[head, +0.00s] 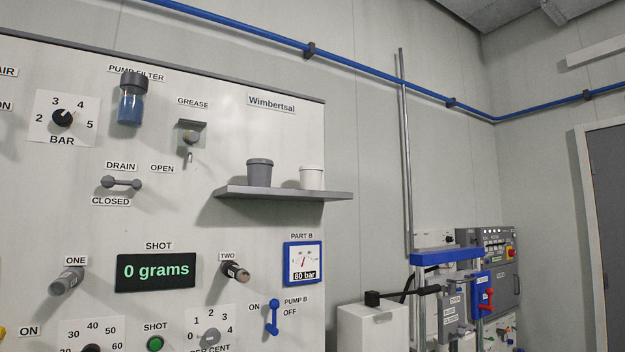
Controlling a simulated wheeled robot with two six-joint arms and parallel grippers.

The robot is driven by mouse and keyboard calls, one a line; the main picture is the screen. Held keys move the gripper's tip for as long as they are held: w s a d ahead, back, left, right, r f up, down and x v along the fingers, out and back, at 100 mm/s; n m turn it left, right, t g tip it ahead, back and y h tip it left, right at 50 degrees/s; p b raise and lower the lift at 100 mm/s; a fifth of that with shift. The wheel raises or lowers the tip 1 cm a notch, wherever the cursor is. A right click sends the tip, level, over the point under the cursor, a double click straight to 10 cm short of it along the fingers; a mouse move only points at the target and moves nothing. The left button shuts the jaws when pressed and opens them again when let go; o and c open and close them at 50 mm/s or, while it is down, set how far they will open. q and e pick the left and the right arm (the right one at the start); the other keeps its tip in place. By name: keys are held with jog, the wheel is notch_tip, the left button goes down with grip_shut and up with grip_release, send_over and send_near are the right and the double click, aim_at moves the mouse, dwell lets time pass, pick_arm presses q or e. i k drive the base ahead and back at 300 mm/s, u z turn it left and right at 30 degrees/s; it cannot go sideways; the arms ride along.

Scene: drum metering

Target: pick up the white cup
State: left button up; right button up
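The white cup (311,178) stands upright on a grey wall shelf (270,194), near the shelf's right end. A grey cup (259,173) stands to its left on the same shelf, with a gap between them. Neither of my grippers shows in the head view, and nothing touches the white cup.
The panel (230,130) carrying the shelf has knobs, levers and a display (156,270) reading 0 grams. Below the shelf are a dark nozzle (236,271) and a blue-framed gauge (302,262). A machine with a blue crossbar (446,257) stands at right. Space above the shelf is clear.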

aim_at(311, 174)
jog(key=z, duration=1.55)
jog(key=i, duration=1.25)
jog(key=u, duration=2.8)
